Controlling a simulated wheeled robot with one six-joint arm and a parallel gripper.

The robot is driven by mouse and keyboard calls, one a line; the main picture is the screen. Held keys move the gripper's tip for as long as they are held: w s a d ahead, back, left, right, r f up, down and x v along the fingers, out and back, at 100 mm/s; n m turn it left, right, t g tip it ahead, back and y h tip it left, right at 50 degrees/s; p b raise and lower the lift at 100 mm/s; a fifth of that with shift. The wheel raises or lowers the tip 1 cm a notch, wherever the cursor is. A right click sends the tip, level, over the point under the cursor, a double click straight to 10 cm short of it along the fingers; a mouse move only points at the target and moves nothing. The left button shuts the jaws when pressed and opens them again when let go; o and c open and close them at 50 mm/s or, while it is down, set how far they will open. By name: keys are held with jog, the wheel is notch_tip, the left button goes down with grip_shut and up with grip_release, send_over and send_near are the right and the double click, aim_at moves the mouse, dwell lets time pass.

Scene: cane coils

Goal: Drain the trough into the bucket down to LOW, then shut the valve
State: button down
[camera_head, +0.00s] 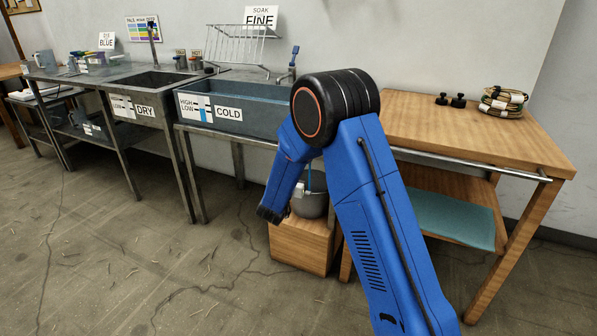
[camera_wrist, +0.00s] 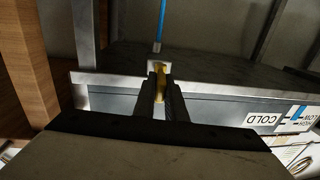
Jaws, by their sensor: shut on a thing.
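The grey trough (camera_head: 262,122) is labelled COLD and has a HIGH/LOW gauge (camera_head: 197,106) with a blue bar; its exact level is too small to read. In the wrist view, my gripper (camera_wrist: 161,92) is shut on the yellow valve handle (camera_wrist: 160,82) below the trough's edge. A thin blue stream (camera_wrist: 161,22) runs from the outlet beside it. In the head view the stream (camera_head: 309,178) reaches the grey bucket (camera_head: 315,206), which my arm partly hides. My fingers and the valve are hidden there.
The bucket stands on a wooden box (camera_head: 298,245). A wooden bench (camera_head: 470,135) with a metal rail is at the right, carrying cane coils (camera_head: 503,101) and black knobs. A sink labelled DRY (camera_head: 155,82) is left of the trough. Open floor lies in front.

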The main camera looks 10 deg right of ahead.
jog(key=shift+r, duration=0.1)
jog(key=c, duration=1.8)
grip_release()
jog(key=v, duration=1.7)
jog(key=shift+s, duration=0.15)
jog(key=shift+a, duration=0.1)
